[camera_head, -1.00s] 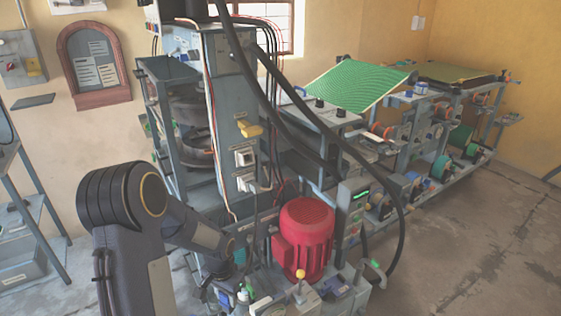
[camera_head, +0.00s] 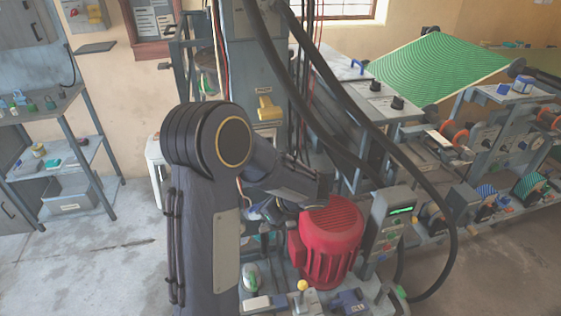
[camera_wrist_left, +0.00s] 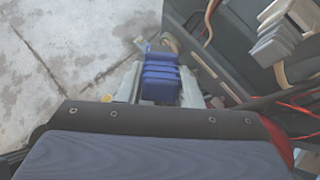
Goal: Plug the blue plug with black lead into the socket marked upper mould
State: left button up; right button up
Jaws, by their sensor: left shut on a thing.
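In the left wrist view, my left gripper (camera_wrist_left: 160,88) is shut on a blue ribbed plug (camera_wrist_left: 160,76), held between its two light grey fingers. I cannot make out the plug's black lead. Pale, blocky fittings (camera_wrist_left: 280,38) show at the upper right of that view, apart from the plug; I cannot read any marking on them. In the head view, my left arm bends toward the grey cabinet, with its wrist end behind the red motor's top. The gripper and plug are hidden there, and no socket marked upper mould is legible. My right gripper is not in view.
The red motor (camera_head: 330,240) stands just in front of my left wrist. Red and beige wires hang near the gripper. Open floor (camera_head: 90,250) lies to the left.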

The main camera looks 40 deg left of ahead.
pick_arm(q)
jog(key=w+d+r+m+t+y, duration=0.1)
jog(key=w+r+m+t, duration=0.3)
jog(key=r, duration=0.3)
jog(key=w+d+r+m+t+y, duration=0.1)
jog(key=w+r+m+t+y, duration=0.1)
jog(key=r+m+t, duration=0.4)
jog(key=shift+n, duration=0.7)
jog(key=shift+r+b+x, duration=0.2)
jog(key=shift+b+x, duration=0.25)
jog(key=shift+x, duration=0.95)
jog(key=shift+r+b+x, duration=0.2)
jog(key=shift+b+x, duration=0.2)
jog(key=shift+x, duration=1)
jog(key=shift+s+a, duration=0.1)
jog(key=shift+a, duration=0.1)
jog(key=shift+b, duration=0.4)
jog(key=shift+b+x, duration=0.65)
jog(key=shift+x, duration=1.35)
jog(key=o, duration=1.1)
